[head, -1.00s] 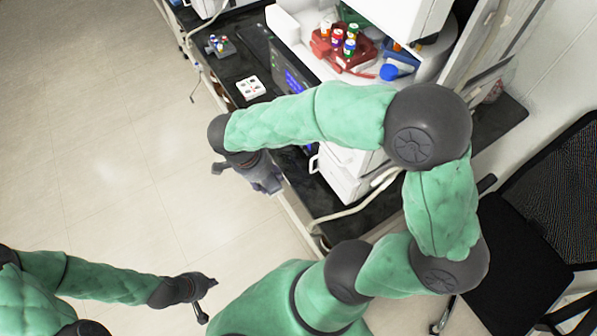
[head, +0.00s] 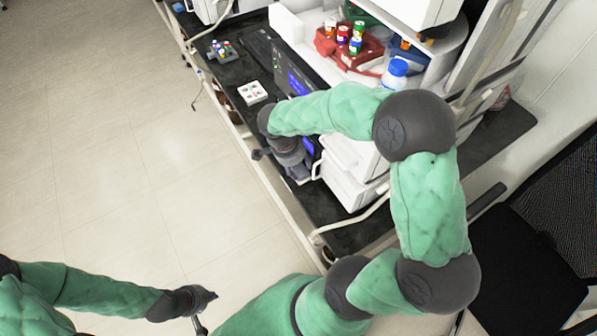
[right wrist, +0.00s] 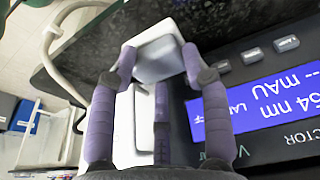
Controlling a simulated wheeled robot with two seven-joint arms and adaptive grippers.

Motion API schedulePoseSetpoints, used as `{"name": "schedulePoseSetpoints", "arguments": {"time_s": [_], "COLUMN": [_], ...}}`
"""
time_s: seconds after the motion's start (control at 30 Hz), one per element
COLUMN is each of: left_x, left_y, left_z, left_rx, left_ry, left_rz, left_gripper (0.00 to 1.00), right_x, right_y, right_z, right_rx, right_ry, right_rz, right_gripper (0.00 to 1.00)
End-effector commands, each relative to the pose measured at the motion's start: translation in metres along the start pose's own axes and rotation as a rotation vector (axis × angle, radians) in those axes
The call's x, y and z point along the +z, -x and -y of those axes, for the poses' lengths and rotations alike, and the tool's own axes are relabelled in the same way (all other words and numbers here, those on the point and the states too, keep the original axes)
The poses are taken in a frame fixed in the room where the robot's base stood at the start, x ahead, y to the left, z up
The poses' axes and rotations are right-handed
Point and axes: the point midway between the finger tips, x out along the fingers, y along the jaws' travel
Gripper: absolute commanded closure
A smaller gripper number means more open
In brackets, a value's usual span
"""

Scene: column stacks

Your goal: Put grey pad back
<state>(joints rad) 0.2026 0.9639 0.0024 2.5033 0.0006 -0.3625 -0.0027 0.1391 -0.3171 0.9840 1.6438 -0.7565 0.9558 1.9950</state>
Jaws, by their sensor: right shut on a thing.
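My right gripper (head: 290,166) is at the front of the instrument stack, just beneath the blue-lit display. In the right wrist view, its purple-grey fingers (right wrist: 160,62) are shut on a pale grey block with rounded edges, which looks like the grey pad (right wrist: 160,50). The pad lies between the fingertips, close to the dark speckled bench top; I cannot tell whether it touches the bench. My left gripper (head: 203,308) is open and empty over the floor at the lower left.
The detector display (right wrist: 245,108) is close to the right finger. A white drawer unit (head: 347,175), a cable and the black bench (head: 340,238) are near. A white card with dots (head: 252,92), a red vial tray (head: 350,58) and a blue-capped bottle (head: 396,72) stand farther off.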

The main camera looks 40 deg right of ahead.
Motion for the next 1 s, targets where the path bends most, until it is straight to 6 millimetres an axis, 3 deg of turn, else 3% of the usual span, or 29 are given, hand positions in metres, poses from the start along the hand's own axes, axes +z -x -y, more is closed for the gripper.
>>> {"name": "schedulePoseSetpoints", "arguments": {"time_s": [0.23, 0.47, 0.5, 0.6, 1.0], "left_x": [-0.001, -0.001, -0.001, -0.001, -0.001], "left_y": [-0.017, -0.016, -0.016, -0.016, -0.014], "left_z": [0.006, 0.006, 0.006, 0.006, 0.005], "left_rx": [0.0, 0.0, 0.0, 0.0, 0.0], "left_ry": [0.0, 0.0, 0.0, 0.0, 0.0], "left_rz": [0.0, 0.0, 0.0, 0.0, 0.0], "left_gripper": [1.0, 1.0, 1.0, 1.0, 1.0], "right_x": [0.004, 0.005, 0.005, 0.005, 0.004], "right_y": [-0.035, -0.037, -0.037, -0.037, -0.032], "right_z": [0.002, 0.003, 0.003, 0.003, 0.003], "right_rx": [0.003, 0.0, 0.001, 0.001, 0.0], "right_ry": [0.001, 0.0, 0.0, 0.0, 0.0], "right_rz": [0.001, 0.001, 0.001, 0.001, 0.0], "right_gripper": [0.83, 0.88, 0.5, 0.28, 0.28]}}
